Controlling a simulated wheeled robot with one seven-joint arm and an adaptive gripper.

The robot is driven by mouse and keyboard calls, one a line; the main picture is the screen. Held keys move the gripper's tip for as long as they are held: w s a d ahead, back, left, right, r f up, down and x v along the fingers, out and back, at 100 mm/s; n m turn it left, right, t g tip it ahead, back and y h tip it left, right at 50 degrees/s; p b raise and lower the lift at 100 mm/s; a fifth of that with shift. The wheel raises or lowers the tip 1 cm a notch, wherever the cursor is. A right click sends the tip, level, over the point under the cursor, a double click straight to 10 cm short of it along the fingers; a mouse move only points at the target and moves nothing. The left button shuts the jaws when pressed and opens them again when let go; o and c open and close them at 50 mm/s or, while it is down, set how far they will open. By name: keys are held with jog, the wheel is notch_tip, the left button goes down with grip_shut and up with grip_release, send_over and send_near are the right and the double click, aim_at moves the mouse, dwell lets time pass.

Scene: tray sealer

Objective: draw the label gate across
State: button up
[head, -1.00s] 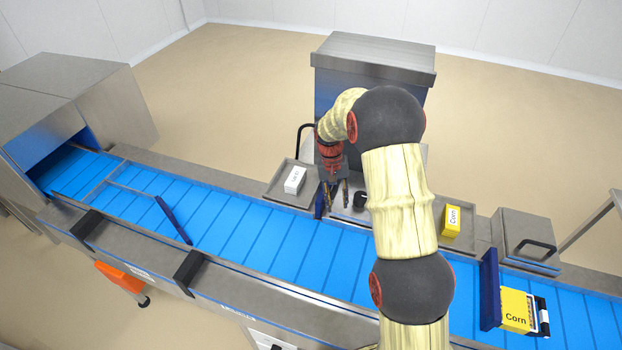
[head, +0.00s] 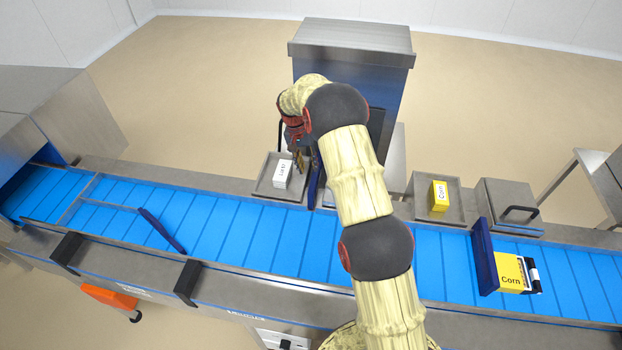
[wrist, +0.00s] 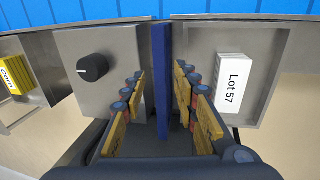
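The label gate is a narrow upright blue plate (head: 315,180), standing at the far edge of the belt between the tray of white labels and the knob panel. In the wrist view the blue plate (wrist: 161,80) stands between the two fingers of my gripper (wrist: 160,105). The fingers are open, with a gap visible on each side of the plate. In the head view my gripper (head: 305,158) is at the gate, partly hidden by my arm.
A white "Lot 57" stack (wrist: 234,80) lies in a tray on one side, a black knob (wrist: 92,67) on the other. The blue belt (head: 260,235) carries a slanted blue bar (head: 161,230) and another blue gate (head: 485,255) beside a yellow Corn box (head: 509,273).

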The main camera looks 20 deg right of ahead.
aim_at(313, 182)
jog(key=f, duration=0.2)
jog(key=f+p, duration=0.1)
jog(key=f, duration=0.2)
jog(key=d+f, duration=0.1)
jog(key=f, duration=0.1)
jog(key=shift+s+d+f, duration=0.1)
jog(key=shift+s+f, duration=0.1)
jog(key=shift+s, duration=0.2)
jog(key=shift+c, duration=0.3)
grip_shut()
